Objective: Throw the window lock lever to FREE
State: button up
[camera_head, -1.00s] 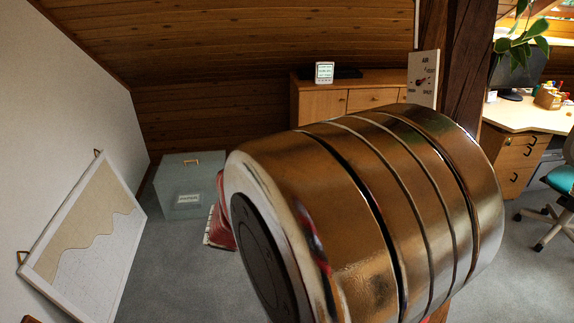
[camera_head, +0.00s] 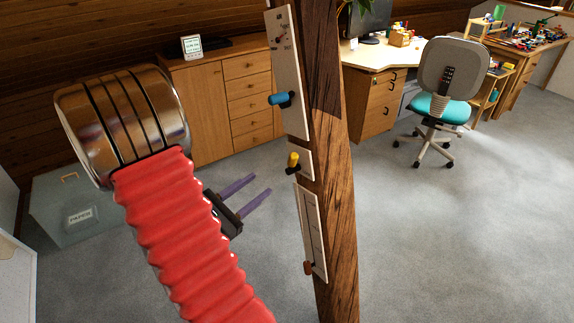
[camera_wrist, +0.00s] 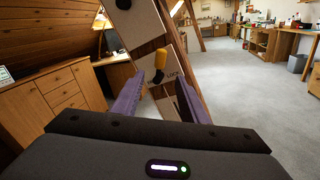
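The yellow lever (camera_head: 293,159) stands up from a dark pivot on a small white plate (camera_head: 306,161) on the timber post. In the wrist view the yellow lever (camera_wrist: 160,56) stands ahead, between the lines of my fingers. Part of the plate's lettering shows beside it and looks like "LOCK"; the rest cannot be read. My gripper (camera_head: 261,184) is open, its two purple fingers apart with nothing between them. It is left of the post and short of the lever, pointing toward it. The fingers of my gripper (camera_wrist: 160,80) also show in the wrist view.
The timber post (camera_head: 335,190) also carries an upper panel (camera_head: 287,70) with a dial and a blue lever (camera_head: 281,99), and a lower panel (camera_head: 311,235) with a brown knob (camera_head: 309,267). A cabinet (camera_head: 215,98) stands behind. Open carpet lies right of the post.

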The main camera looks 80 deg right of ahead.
aim_at(289, 162)
jog(key=shift+s+d, duration=0.1)
jog(key=shift+x, duration=6.75)
jog(key=shift+c, duration=0.6)
grip_shut()
